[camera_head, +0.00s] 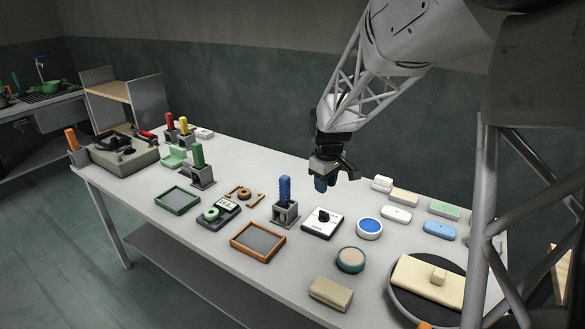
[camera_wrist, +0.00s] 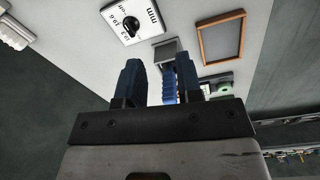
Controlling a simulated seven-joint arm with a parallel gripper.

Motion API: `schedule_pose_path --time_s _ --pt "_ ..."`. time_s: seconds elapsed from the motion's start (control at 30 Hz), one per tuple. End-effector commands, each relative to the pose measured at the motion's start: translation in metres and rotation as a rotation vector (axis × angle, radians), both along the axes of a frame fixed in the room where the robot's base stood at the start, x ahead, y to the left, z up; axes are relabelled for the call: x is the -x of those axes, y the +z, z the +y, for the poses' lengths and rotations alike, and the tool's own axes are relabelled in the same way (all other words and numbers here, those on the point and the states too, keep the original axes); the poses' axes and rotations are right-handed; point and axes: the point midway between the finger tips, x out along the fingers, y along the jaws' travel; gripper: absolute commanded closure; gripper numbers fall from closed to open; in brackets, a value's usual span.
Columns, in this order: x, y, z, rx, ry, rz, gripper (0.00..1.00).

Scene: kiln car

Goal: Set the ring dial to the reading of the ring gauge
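The ring dial is a white plate (camera_head: 322,223) with a black knob, flat on the table. The wrist view shows it at the top left (camera_wrist: 118,24), with "mm" and numbers around the knob (camera_wrist: 131,25). The ring gauge (camera_head: 221,212) is a dark block with a small white display and a green ring. It is partly hidden at the right in the wrist view (camera_wrist: 218,88), and its reading is too small to make out. My gripper (camera_head: 327,184) is above the table near the dial, touching nothing. Its dark blue fingers (camera_wrist: 158,65) are apart with nothing held.
A blue-handled tool (camera_head: 285,190) stands upright in a grey holder left of the dial. An orange-rimmed tray (camera_head: 236,243) lies in front of it. A white disc with a blue top (camera_head: 369,228) sits right of the dial. Several small blocks lie farther right.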

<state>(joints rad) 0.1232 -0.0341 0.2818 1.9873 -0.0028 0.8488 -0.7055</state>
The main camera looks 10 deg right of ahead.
Motion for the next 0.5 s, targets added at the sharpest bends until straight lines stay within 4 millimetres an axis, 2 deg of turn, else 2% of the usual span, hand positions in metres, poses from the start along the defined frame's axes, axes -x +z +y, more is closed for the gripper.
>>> schedule_pose_path --time_s 0.1,0.3,0.5 --pt "-0.027 -0.021 -0.01 0.0 0.044 0.015 0.67" --pt "-0.065 -0.058 -0.025 -0.001 0.122 0.039 0.67" --pt "-0.091 -0.085 -0.037 -0.002 0.179 0.053 0.67"
